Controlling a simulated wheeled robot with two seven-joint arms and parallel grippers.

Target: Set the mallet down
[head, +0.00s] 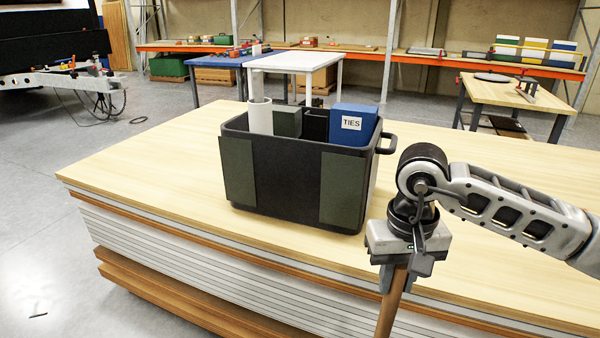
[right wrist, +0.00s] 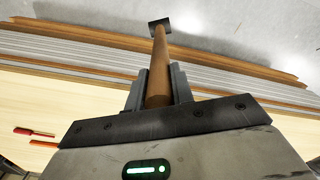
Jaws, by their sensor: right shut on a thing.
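My right gripper (head: 394,278) is shut on the brown wooden handle of the mallet (head: 392,308), at the front edge of the panel stack in the head view. The handle points down out of the bottom of that view, so the mallet's head is hidden there. In the right wrist view the handle (right wrist: 160,68) runs from between the fingers to a small dark head (right wrist: 159,27), seen against the grey floor beyond the stack's layered edge. My left gripper is in neither view.
The panel stack (head: 130,160) has a pale wooden top. A black tote (head: 290,170) stands on it, holding a white tube, boxes and a blue TIES box (head: 352,122). Red-handled tools (right wrist: 38,137) lie on the top in the wrist view. The top left of the tote is clear.

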